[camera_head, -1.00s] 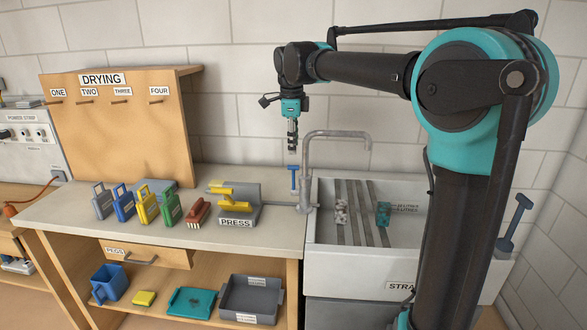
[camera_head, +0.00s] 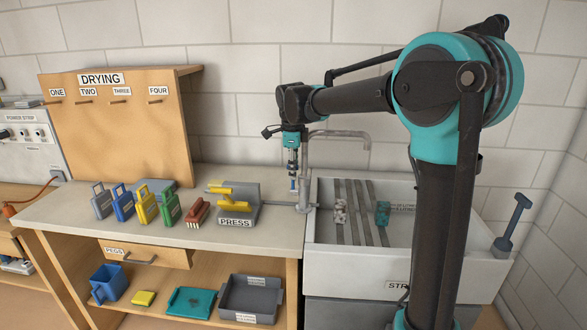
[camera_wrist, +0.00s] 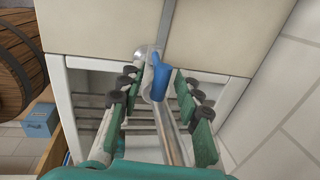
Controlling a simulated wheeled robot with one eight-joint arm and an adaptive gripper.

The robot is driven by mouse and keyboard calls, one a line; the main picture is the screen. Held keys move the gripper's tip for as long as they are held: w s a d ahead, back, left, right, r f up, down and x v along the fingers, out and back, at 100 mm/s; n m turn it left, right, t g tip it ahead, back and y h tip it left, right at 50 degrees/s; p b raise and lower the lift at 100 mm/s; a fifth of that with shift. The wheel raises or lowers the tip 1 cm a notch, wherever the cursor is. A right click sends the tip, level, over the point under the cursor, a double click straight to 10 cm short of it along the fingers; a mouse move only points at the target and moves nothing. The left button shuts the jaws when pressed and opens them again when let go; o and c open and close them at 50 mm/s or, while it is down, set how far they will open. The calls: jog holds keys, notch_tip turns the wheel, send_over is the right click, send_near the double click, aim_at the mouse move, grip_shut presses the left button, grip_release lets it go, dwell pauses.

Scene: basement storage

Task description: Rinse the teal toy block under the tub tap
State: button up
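The teal toy block (camera_head: 382,213) lies on the slats inside the white tub (camera_head: 340,262), toward its middle. The grey metal tap (camera_head: 345,133) rises behind the tub's left end. Its blue handle (camera_head: 293,185) stands beside the spout, at the counter's right end. My gripper (camera_head: 292,177) points down right over the handle and partly covers it. In the wrist view the green fingers of my gripper (camera_wrist: 160,88) are spread apart, with the blue handle (camera_wrist: 163,82) between them. I cannot tell whether they touch it. No water shows.
A speckled pale block (camera_head: 340,211) lies left of the teal one. A press (camera_head: 234,213), a red brush (camera_head: 198,212) and several coloured jugs stand on the counter. A blue long-handled tool (camera_head: 513,228) is at the tub's right rim. The drying board (camera_head: 118,125) stands behind.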

grip_shut()
jog(key=shift+s+f+t, duration=0.2)
jog(key=shift+s+t, duration=0.5)
jog(key=shift+s, duration=0.45)
jog(key=shift+o, duration=0.6)
grip_release()
jog(key=v, duration=1.2)
